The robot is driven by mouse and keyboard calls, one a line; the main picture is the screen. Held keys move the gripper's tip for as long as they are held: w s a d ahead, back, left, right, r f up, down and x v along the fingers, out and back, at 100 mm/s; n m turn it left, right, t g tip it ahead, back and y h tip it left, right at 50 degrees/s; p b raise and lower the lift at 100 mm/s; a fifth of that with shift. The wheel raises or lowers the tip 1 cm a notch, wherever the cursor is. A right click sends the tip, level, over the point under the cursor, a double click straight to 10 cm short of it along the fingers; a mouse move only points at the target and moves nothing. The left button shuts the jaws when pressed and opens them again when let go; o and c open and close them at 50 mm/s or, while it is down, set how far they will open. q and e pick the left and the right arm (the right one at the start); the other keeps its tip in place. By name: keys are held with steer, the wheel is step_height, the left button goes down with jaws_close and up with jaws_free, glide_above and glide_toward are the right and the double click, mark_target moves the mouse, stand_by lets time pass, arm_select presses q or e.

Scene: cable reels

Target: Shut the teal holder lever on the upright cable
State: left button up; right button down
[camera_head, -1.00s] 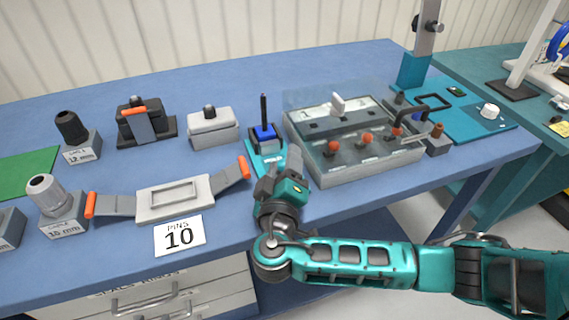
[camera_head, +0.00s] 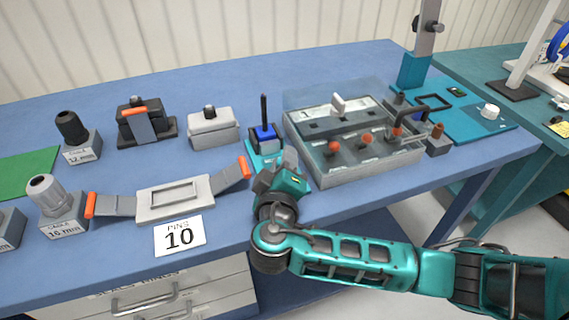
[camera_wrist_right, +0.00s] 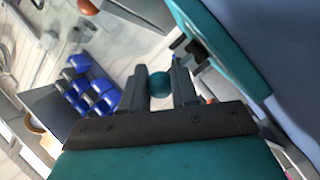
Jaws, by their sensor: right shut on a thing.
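The upright cable (camera_head: 264,108) is a thin black rod standing in a blue block on the teal holder (camera_head: 255,149), right of the grey boxes. My right gripper (camera_head: 290,163) is just in front of the holder and hides part of it. In the right wrist view, my right gripper (camera_wrist_right: 160,88) is shut on a round teal knob (camera_wrist_right: 159,84), which appears to be the end of the holder lever. The rest of the lever is hidden, so I cannot tell its angle. My left gripper is not in view.
A grey box with a clear cover (camera_head: 335,172) and red knobs stands close to the right of the holder. A grey tray (camera_head: 174,211) with orange-tipped flaps lies to the left, behind a "PINS 10" card (camera_head: 179,236). A teal post (camera_head: 415,70) stands at the back right.

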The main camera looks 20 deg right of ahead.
steer(key=w+g, duration=0.1)
steer(key=g, duration=0.1)
steer(key=w+n+g+y, duration=0.1)
steer(key=g, duration=0.1)
steer(key=shift+w+a+r+n, duration=0.1)
steer(key=shift+n, duration=0.2)
steer(key=shift+w+f+n+g+y, duration=0.15)
steer(key=shift+w+n+g, duration=0.15)
steer(key=shift+g, duration=0.7)
steer(key=shift+w+f+n+g+y, duration=0.15)
steer(key=shift+w+g, duration=0.25)
steer(key=shift+g, duration=0.6)
steer(key=shift+r, duration=0.1)
steer(key=c, duration=0.9)
jaws_free()
